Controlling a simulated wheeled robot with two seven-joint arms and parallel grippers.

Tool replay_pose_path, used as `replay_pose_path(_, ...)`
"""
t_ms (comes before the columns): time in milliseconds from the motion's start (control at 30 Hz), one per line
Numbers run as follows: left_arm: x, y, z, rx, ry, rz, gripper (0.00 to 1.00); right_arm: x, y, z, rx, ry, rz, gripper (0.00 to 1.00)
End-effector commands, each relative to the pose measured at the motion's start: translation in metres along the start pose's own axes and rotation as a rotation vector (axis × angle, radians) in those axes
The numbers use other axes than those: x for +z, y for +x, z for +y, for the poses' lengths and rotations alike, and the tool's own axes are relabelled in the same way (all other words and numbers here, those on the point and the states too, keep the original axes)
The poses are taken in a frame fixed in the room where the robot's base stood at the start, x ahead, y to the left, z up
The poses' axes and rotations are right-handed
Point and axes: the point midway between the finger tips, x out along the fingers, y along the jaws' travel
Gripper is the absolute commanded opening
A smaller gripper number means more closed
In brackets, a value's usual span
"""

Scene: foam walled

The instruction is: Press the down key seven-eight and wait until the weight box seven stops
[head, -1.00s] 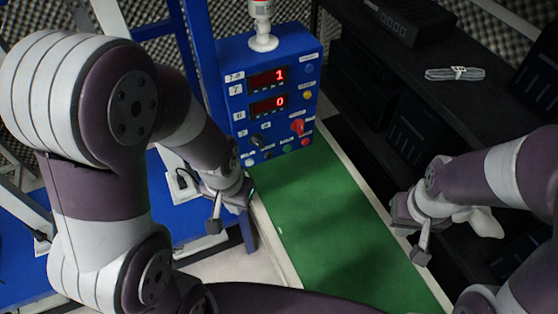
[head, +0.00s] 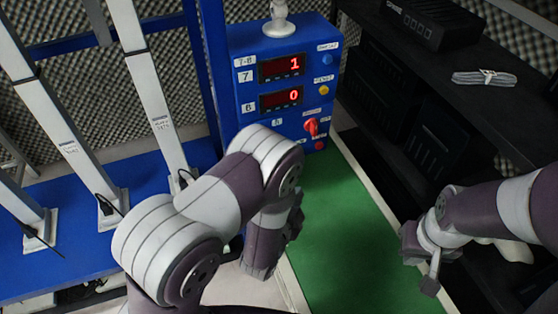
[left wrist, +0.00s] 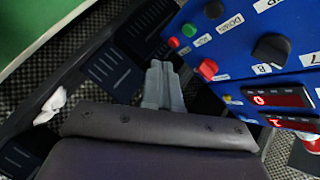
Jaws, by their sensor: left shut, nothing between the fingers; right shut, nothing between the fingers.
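The blue control box (head: 240,90) stands at the top centre in the head view. Its display beside label 7 (head: 281,67) reads 1; the one beside label 8 (head: 281,98) reads 0. My left arm hides the panel's lower left keys there. In the left wrist view the panel (left wrist: 290,25) shows black knobs, a green button (left wrist: 173,42) and a red button (left wrist: 208,69). I cannot tell which is down key seven-eight. My left gripper (left wrist: 160,66) is shut and empty, below and left of the buttons, apparently apart from them. My right gripper (head: 431,286) is shut and empty. I cannot identify weight box seven.
A green floor strip (head: 345,240) runs in front of the box. Dark shelving (head: 440,85) with a grey strap bundle (head: 487,77) stands at right. White labelled posts (head: 150,95) rise from a blue table (head: 75,262) at left.

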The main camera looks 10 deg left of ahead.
Motion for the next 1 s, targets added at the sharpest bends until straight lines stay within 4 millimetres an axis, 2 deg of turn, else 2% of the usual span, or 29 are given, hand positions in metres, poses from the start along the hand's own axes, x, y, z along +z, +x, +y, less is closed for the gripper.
replay_pose_path(367,0.002,0.003,-0.003,-0.003,-0.003,-0.001,0.00,0.000,0.000,0.000,0.000,0.000,0.000,0.00)
replay_pose_path(1000,0.042,0.058,-0.042,-0.003,-0.003,-0.001,0.00,0.001,0.008,0.000,0.000,0.000,0.000,0.00)
